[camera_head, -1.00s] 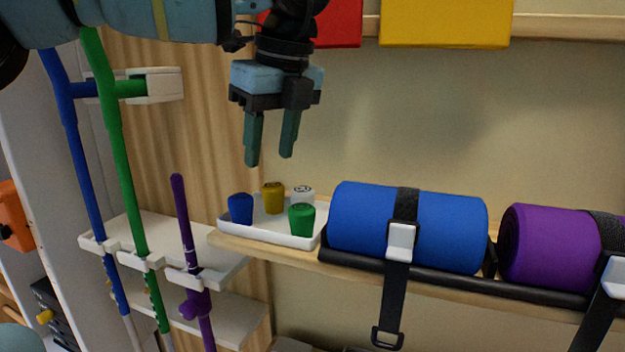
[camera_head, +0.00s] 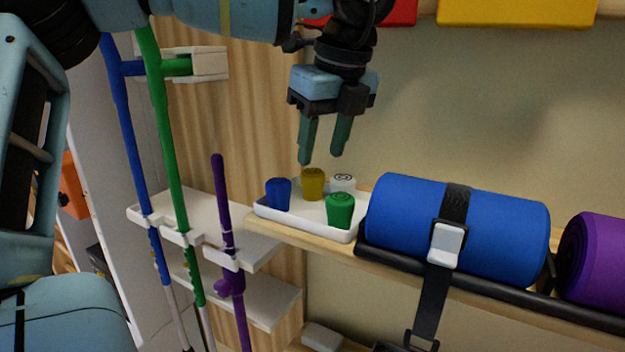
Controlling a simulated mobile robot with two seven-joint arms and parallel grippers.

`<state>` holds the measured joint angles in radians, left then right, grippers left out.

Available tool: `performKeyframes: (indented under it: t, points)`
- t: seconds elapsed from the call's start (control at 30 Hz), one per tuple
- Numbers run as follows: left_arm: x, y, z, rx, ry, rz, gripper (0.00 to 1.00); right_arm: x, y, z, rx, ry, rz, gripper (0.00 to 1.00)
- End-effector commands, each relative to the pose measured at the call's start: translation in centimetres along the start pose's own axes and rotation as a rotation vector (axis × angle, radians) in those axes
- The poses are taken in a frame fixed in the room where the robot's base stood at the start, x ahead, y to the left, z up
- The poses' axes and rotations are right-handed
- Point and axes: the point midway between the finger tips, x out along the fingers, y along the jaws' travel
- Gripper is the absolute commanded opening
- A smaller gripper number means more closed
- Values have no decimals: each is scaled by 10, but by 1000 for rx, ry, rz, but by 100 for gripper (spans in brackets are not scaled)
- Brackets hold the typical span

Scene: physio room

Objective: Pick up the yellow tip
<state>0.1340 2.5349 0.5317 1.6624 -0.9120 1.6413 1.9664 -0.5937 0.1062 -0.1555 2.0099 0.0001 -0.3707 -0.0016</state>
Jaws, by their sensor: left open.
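The yellow tip (camera_head: 313,185) stands at the back of a white tray (camera_head: 301,222) on a wooden shelf. A blue tip (camera_head: 278,194) is to its left, a white tip (camera_head: 343,183) to its right and a green tip (camera_head: 340,211) at the front right. My left gripper (camera_head: 322,160) is open and empty, pointing down. Its fingertips are just above the yellow tip in the picture, apart from it, with one finger towards its left and the other towards the white tip. My right gripper is not in view.
A strapped blue roll (camera_head: 405,226) and a purple roll (camera_head: 597,262) lie right of the tray. Blue (camera_head: 130,140), green (camera_head: 165,140) and purple (camera_head: 222,200) sticks stand in a white rack (camera_head: 180,205) on the left. Red and yellow blocks (camera_head: 515,12) are above.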

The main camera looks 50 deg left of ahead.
Motion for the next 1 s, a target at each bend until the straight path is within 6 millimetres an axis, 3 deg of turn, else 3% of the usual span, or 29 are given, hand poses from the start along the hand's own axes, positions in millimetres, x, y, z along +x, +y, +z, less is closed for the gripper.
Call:
performKeyframes:
  t: [0.3,0.6,0.87,1.0]
  points:
    - [39,3,6,0,3,1,44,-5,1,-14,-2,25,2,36]
    - [43,2,6,-1,2,0,44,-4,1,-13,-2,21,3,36]
    - [43,2,6,-1,2,0,10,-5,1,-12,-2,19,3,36]
    - [43,2,6,-1,1,0,10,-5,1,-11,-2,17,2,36]
